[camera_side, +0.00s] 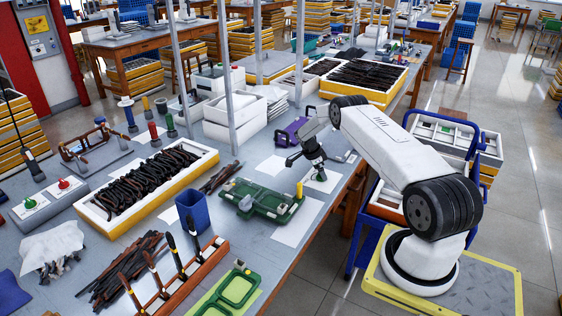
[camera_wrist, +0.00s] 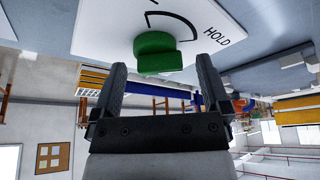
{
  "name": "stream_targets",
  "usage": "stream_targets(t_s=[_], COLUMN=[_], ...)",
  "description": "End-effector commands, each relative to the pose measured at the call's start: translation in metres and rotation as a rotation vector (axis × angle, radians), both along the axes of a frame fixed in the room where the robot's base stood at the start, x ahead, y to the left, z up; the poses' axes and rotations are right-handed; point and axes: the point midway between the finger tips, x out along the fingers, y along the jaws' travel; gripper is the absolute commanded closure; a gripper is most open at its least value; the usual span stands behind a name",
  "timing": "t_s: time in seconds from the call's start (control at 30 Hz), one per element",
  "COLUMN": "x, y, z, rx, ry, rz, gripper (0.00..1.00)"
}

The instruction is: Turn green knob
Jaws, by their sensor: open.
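The green knob (camera_wrist: 157,52) sits on a white panel (camera_wrist: 120,22) marked "HOLD" with a dark curved line, in the wrist view. My gripper (camera_wrist: 160,64) is open, one finger on each side of the knob, with visible gaps at both sides. I cannot tell whether the fingertips reach fully alongside the knob. In the side view, my gripper (camera_side: 317,168) points down over a small white panel near the table's right edge. A bit of green, likely the same knob (camera_side: 320,177), shows just below the fingers, partly hidden.
A green tray (camera_side: 262,203) lies just left of the gripper. A purple case (camera_side: 290,134) is behind it. Another green knob (camera_side: 30,203) and a red knob (camera_side: 63,184) are on grey boxes at far left. A blue cup (camera_side: 193,210) stands nearer the front.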

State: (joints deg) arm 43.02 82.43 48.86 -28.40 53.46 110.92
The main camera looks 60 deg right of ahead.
Motion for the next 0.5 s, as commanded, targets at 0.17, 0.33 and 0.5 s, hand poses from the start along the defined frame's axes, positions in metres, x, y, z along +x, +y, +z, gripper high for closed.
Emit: stream_targets(t_s=[0.17, 0.33, 0.5], x=[0.002, 0.006, 0.011], y=[0.001, 0.005, 0.01], z=[0.006, 0.019, 0.037], rx=[-0.001, -0.001, -0.001], ry=[-0.001, -0.001, -0.001], rz=[0.0, 0.001, -0.001], gripper=[0.03, 0.03, 0.03])
